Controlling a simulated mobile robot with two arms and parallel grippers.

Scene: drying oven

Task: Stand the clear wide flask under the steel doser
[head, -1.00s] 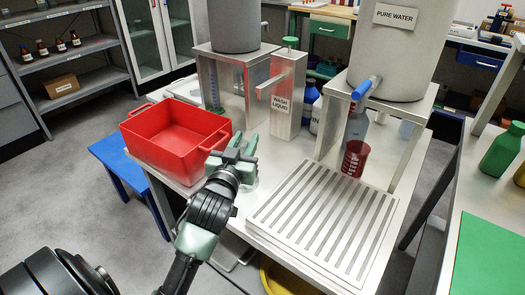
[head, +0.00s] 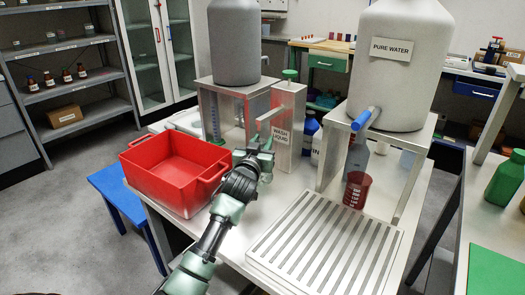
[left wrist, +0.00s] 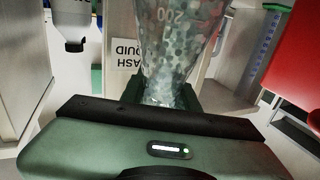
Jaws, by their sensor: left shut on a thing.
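The steel doser (head: 289,125) is an upright metal box with a green knob, a spout pointing left and a "WASH LIQUID" label. My left gripper (head: 260,158) is in front of it, just below and near the spout. In the left wrist view the gripper is shut on the clear wide flask (left wrist: 178,40), which bears a "200" mark. The doser's label (left wrist: 124,54) shows upside down behind the flask there. In the head view my gripper hides most of the flask, so I cannot tell its exact height above the table. My right gripper is out of view.
A red bin (head: 172,172) stands left of my gripper. A slotted drain tray (head: 330,245) lies at the front right. A red beaker (head: 356,190) stands under the blue tap of the pure water tank (head: 400,70). The grey tank's metal stand (head: 222,110) is behind.

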